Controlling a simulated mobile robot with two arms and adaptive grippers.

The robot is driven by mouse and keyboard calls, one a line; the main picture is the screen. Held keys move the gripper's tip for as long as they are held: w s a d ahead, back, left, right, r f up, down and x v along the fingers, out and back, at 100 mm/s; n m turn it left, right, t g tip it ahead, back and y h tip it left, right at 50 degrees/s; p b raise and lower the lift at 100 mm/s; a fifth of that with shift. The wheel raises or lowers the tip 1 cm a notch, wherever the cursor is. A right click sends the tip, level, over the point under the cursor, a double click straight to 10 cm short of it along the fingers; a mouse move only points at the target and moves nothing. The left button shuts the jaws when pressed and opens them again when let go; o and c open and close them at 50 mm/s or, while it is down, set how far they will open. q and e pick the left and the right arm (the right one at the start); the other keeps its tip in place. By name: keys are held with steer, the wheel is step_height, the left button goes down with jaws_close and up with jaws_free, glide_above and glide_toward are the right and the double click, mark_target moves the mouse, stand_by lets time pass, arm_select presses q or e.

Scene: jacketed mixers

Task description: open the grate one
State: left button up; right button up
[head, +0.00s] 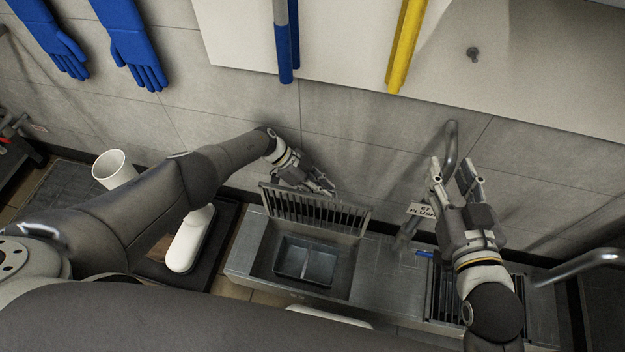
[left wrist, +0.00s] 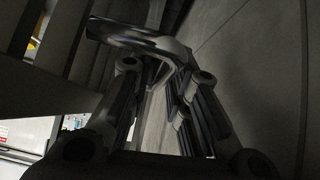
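The left grate (head: 313,213), a row of dark metal bars, stands raised and tilted up at the back of the left opening in the steel unit. My left gripper (head: 325,186) is just behind the grate's top edge. In the left wrist view its fingers (left wrist: 155,85) are apart, with a curved metal piece (left wrist: 140,38) at their tips; I cannot tell whether they touch it. My right gripper (head: 455,172) is open and empty, above the right part of the unit.
A second grate (head: 448,290) lies flat at the right, partly hidden by my right arm. A white cup (head: 109,170) stands at the left. Blue gloves (head: 135,45) hang on the wall.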

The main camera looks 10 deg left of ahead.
arm_select(q)
steer(key=v, duration=1.2)
steer(key=shift+f, duration=0.1)
